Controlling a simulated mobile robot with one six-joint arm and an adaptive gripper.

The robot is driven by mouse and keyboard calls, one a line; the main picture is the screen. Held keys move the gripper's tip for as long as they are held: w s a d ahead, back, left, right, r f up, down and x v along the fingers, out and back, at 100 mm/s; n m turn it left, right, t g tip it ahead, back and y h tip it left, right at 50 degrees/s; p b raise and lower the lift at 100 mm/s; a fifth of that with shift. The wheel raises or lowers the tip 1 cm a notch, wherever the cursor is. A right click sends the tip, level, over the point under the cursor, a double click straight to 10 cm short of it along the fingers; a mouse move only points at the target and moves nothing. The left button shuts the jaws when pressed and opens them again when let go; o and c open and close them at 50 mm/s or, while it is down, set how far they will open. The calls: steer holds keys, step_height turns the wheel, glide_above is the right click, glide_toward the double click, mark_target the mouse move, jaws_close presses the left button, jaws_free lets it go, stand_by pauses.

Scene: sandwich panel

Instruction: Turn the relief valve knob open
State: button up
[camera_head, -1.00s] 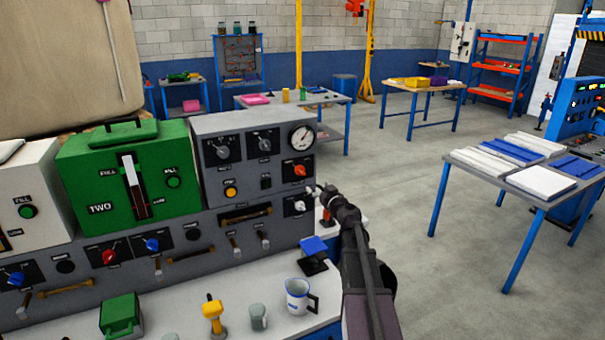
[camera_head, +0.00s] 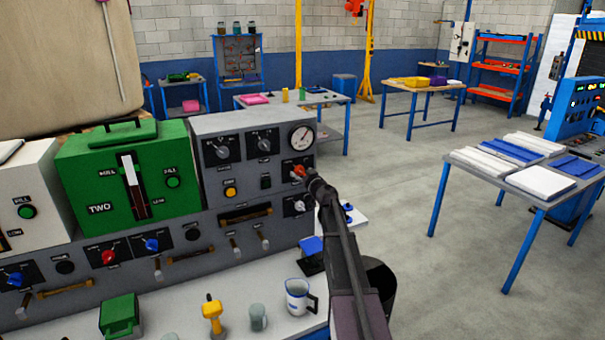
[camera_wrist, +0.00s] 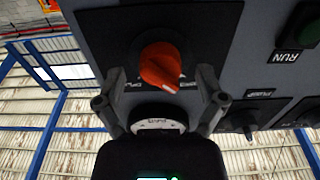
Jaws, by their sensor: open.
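An orange-red knob (camera_head: 299,170) sits on a dark plate at the right side of the grey panel, below the gauge. I take it for the relief valve knob, though its label is too small to read. In the wrist view the orange knob (camera_wrist: 160,63) points slightly off straight, with small lettering on both sides. My gripper (camera_head: 306,178) is at the knob in the head view. In the wrist view my gripper (camera_wrist: 160,75) is open, with one finger on each side of the knob and gaps between. Part of the plate's lettering is hidden by the fingers.
A grey knob (camera_head: 300,206) sits just below on the panel, and a pressure gauge (camera_head: 302,137) above. The wrist view shows another dark knob (camera_wrist: 240,118) and a green RUN button (camera_wrist: 308,25). A jug (camera_head: 299,296) stands on the bench below my arm.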

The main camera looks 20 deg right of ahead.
steer(key=shift+w, duration=0.25)
steer(key=shift+c, duration=0.2)
steer(key=c, duration=1.1)
steer(key=shift+d, duration=0.1)
